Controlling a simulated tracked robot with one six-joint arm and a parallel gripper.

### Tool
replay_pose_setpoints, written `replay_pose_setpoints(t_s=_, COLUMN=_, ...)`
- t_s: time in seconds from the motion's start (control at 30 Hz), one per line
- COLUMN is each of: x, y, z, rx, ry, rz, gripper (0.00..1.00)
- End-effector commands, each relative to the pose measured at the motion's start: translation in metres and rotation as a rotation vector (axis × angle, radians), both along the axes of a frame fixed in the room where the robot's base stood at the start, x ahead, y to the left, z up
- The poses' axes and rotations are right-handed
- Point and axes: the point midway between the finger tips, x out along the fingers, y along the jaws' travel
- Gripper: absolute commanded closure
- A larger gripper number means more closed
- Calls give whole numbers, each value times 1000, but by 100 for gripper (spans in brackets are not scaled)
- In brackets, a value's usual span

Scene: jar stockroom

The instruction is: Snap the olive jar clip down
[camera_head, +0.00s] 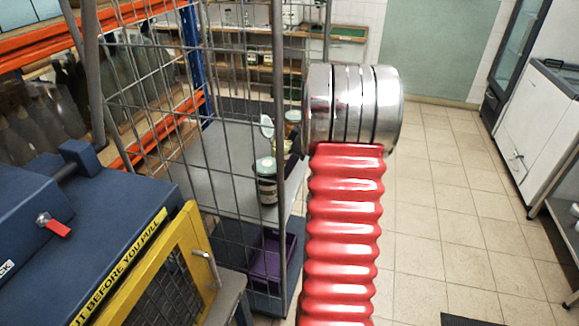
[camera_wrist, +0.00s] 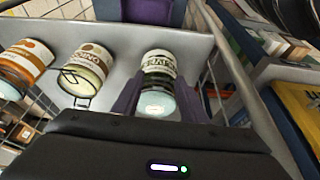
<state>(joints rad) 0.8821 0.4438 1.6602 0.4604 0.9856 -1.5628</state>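A dark jar with a white label, likely the olive jar (camera_wrist: 158,68), stands between my gripper's purple fingers (camera_wrist: 160,100) in the wrist view. A pale round lid (camera_wrist: 157,104) shows at its top end; its clip cannot be made out. My gripper is open, with one finger on each side of the jar; whether either touches is unclear. In the head view a dark, white-labelled jar (camera_head: 266,186) stands on the grey shelf, and a pale disc-like lid (camera_head: 266,126) stands up behind it. My red arm hides most of the gripper there.
A cream-labelled jar (camera_wrist: 86,68) with a wire bail and an orange-labelled jar (camera_wrist: 27,62) stand to the left in the wrist view. Wire cage sides (camera_head: 236,220) border the grey shelf (camera_head: 215,160). A purple crate (camera_head: 270,258) sits below.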

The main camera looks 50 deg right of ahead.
Motion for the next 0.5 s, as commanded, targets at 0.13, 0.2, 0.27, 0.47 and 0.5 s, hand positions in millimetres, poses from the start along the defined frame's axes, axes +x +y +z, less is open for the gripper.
replay_pose_setpoints(t_s=0.13, x=0, y=0, z=0, rx=0, ry=0, rz=1, gripper=61)
replay_pose_setpoints(t_s=0.2, x=0, y=0, z=0, rx=0, ry=0, rz=1, gripper=61)
replay_pose_setpoints(t_s=0.27, x=0, y=0, z=0, rx=0, ry=0, rz=1, gripper=64)
replay_pose_setpoints(t_s=0.47, x=0, y=0, z=0, rx=0, ry=0, rz=1, gripper=78)
replay_pose_setpoints(t_s=0.5, x=1, y=0, z=0, rx=0, ry=0, rz=1, gripper=81)
